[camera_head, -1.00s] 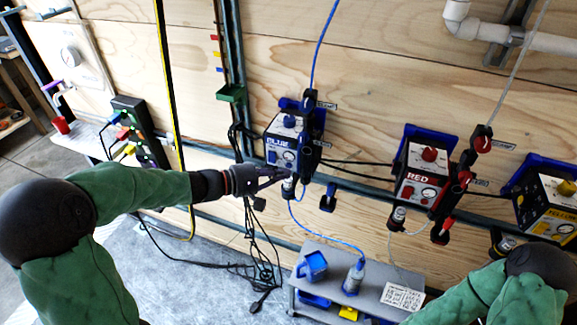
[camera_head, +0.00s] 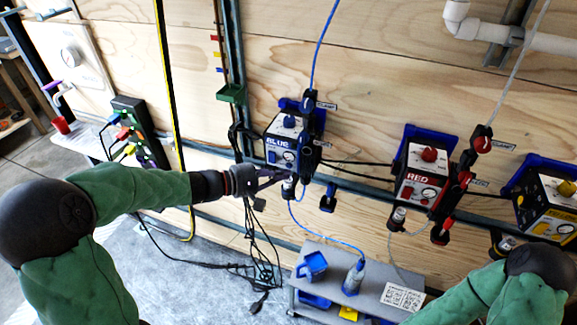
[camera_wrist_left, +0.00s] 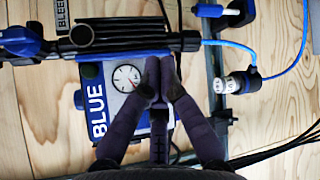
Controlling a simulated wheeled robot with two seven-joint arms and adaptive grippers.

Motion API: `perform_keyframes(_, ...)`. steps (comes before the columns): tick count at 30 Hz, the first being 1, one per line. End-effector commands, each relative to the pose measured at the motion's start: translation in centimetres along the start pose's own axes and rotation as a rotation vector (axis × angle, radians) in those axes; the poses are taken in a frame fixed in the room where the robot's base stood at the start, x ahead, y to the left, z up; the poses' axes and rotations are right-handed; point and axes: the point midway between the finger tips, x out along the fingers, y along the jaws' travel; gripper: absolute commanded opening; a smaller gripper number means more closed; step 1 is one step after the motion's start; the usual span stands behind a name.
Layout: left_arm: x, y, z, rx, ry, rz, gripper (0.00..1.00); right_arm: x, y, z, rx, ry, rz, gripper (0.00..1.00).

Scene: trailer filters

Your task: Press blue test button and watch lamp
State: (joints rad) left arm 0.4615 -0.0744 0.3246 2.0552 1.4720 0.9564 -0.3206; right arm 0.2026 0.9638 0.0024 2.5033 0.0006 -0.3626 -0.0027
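The blue filter unit (camera_head: 283,143), a box labelled BLUE with a round gauge, hangs on the plywood wall left of centre. It also shows in the left wrist view (camera_wrist_left: 97,112), with its gauge (camera_wrist_left: 126,78) beside my fingers. My left gripper (camera_head: 288,174) is at the lower front of this unit. In the left wrist view its fingertips (camera_wrist_left: 159,72) are together, with nothing seen between them, and overlap the unit's face just beside the gauge. I cannot tell whether they touch it. The test button is not seen, perhaps hidden by the fingers; I cannot make out a lit lamp. My right gripper is out of view.
A red unit (camera_head: 422,178) and a yellow unit (camera_head: 550,205) hang to the right. A grey bench (camera_head: 327,252) stands below with a blue cup and a bottle. Black cables (camera_head: 262,250) hang below my left gripper. A blue hose (camera_wrist_left: 283,72) runs close by.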

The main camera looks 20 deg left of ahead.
Motion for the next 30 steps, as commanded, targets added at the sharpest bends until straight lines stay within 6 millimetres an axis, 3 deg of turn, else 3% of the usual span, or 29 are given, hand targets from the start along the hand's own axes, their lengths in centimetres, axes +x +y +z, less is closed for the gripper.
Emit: perform_keyframes(30, 0.65, 0.49, -0.47, 0.000, 0.000, 0.000, 0.00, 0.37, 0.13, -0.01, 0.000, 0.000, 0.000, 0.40)
